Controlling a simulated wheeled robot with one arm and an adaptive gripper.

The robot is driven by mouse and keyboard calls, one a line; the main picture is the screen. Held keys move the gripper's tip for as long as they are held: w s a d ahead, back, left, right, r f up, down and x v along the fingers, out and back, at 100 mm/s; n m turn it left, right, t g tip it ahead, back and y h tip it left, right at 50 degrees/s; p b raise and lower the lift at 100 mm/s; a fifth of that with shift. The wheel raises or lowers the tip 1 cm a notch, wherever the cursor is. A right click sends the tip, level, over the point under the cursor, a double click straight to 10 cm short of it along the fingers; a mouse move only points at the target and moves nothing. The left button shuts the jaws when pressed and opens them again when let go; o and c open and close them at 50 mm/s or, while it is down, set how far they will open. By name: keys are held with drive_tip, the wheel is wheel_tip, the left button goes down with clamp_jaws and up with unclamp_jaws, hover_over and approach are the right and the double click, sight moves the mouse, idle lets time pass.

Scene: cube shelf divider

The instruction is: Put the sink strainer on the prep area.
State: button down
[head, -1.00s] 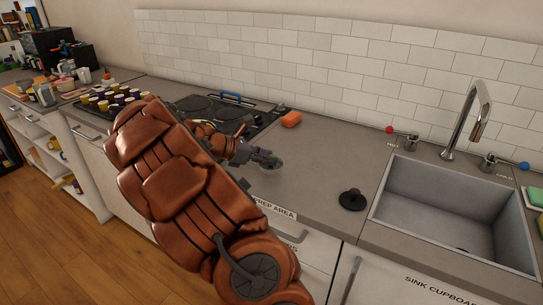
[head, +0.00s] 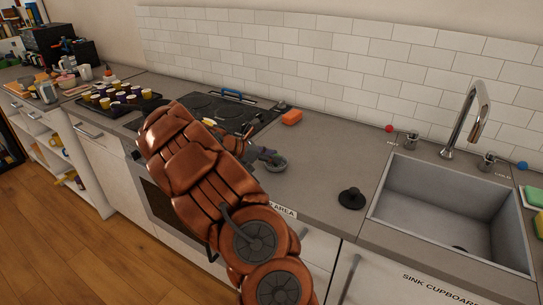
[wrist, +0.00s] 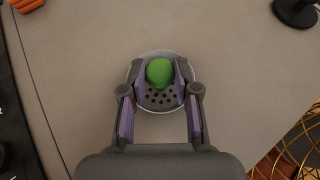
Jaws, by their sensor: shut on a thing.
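The sink strainer is a round, pale-rimmed dish with small holes and a green knob. In the wrist view the strainer (wrist: 158,99) sits between my fingers, which close on its knob. In the head view the strainer (head: 277,166) is at or just above the grey counter; I cannot tell if it touches. My gripper (head: 267,156) is shut on it, and also shows in the wrist view (wrist: 160,76). The prep area (head: 318,165) is the grey counter between hob and sink, its front label partly hidden by my arm.
A black stopper-like object (head: 351,198) stands on the counter to the right, before the sink (head: 450,215). The black hob (head: 215,112) is to the left. The counter between strainer and stopper is clear.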

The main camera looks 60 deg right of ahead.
drive_tip(key=c, duration=0.9)
unclamp_jaws()
drive_tip(key=shift+f, duration=0.1)
drive_tip(key=shift+o, duration=0.2)
drive_tip(key=b+v, duration=0.2)
drive_tip(key=v, duration=1)
drive_tip(key=shift+a, duration=0.1)
